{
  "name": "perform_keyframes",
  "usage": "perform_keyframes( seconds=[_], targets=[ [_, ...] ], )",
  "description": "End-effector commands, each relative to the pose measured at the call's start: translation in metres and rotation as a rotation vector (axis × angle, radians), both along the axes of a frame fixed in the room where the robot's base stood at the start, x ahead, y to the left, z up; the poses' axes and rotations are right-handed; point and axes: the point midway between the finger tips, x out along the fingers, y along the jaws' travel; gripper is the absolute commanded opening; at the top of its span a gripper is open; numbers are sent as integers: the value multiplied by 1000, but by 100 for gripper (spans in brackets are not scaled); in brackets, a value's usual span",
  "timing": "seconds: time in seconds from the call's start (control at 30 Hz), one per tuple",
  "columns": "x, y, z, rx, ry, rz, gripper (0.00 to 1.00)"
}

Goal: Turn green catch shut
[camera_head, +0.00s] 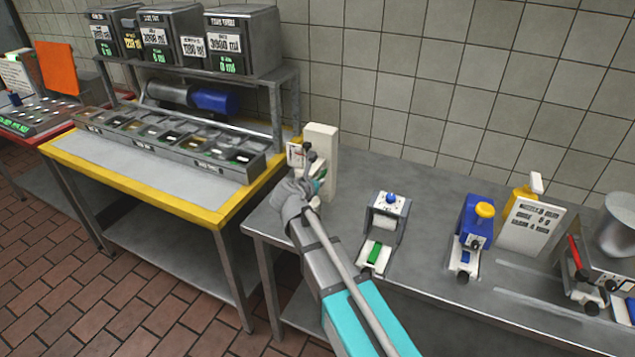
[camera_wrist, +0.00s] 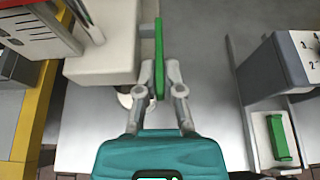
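The green catch (camera_wrist: 159,45) is a thin upright bar in the wrist view, beside the white machine body. It lies between the two fingers of my gripper (camera_wrist: 160,72), which are close together on either side of it and look shut on it. In the head view my gripper (camera_head: 309,186) is at the tall white machine (camera_head: 321,150) near the left end of the steel counter. The catch is mostly hidden there by my wrist.
Right of my gripper stands a grey-and-white device (camera_head: 387,216) with a green block (camera_head: 375,253) on its base. A yellow-edged table (camera_head: 200,213) is at left. Bare counter lies between the devices.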

Motion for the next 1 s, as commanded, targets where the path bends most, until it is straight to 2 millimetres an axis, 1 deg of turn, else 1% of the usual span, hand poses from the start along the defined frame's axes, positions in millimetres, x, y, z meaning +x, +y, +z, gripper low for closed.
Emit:
perform_keyframes(
  seconds=[0.03,0.17,0.2,0.57,1.0],
  targets=[
    [1,0,1,-1,-2,1,19],
    [1,0,0,0,-1,1,43],
    [1,1,0,0,-1,2,44],
    [0,1,1,0,-1,2,44],
    [-18,6,9,-1,-1,0,44]
  ],
)
